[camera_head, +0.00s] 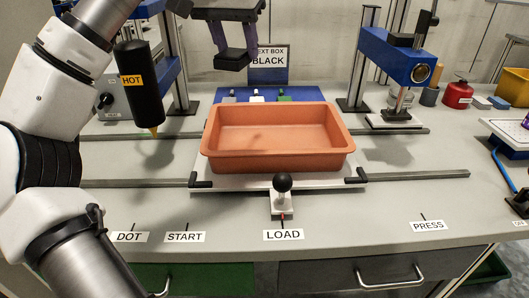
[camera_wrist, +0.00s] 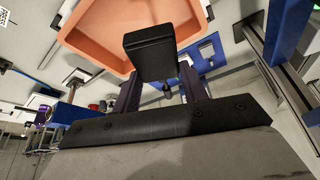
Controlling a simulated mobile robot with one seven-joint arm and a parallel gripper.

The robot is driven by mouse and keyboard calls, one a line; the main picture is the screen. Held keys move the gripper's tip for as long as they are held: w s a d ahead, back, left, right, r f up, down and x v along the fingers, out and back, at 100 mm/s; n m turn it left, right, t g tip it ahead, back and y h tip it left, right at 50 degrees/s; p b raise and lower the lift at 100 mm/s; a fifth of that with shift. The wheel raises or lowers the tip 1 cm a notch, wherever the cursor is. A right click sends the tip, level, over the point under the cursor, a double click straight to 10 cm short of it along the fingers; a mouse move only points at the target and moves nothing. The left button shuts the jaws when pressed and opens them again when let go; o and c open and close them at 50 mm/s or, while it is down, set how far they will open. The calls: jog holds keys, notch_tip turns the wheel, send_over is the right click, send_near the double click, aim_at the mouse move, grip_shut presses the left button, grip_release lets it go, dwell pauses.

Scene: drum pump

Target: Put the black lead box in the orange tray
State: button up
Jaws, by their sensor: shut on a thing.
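The black lead box (camera_head: 234,60) hangs between the purple fingers of my gripper (camera_head: 233,38), high in the air at the top of the head view. In the wrist view the box (camera_wrist: 150,52) sits at the fingertips of my gripper (camera_wrist: 158,88), which is shut on it. The orange tray (camera_head: 278,162) is empty and rests on a white sliding plate in the middle of the bench. The box shows above the tray's far rim in the head view. In the wrist view the box covers part of the tray (camera_wrist: 92,45). Its exact height above the tray is hard to tell.
A blue rack (camera_head: 225,95) with small boxes stands behind the tray, below a sign reading BLACK (camera_head: 268,60). A black HOT bottle (camera_head: 139,85) hangs at left. A blue press (camera_head: 400,55) stands at right. A black-knobbed handle (camera_head: 282,183) is in front.

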notch_tip(320, 180, down, 20)
jog(key=b, duration=0.2)
jog(key=shift+b, duration=0.35)
jog(key=shift+f, duration=0.15)
jog(key=o, duration=1)
jog(key=shift+r, duration=0.35)
jog(key=v, duration=1.1)
jog(key=shift+s+r+p, duration=0.2)
jog(key=shift+r+p, duration=0.15)
jog(key=shift+p, duration=0.1)
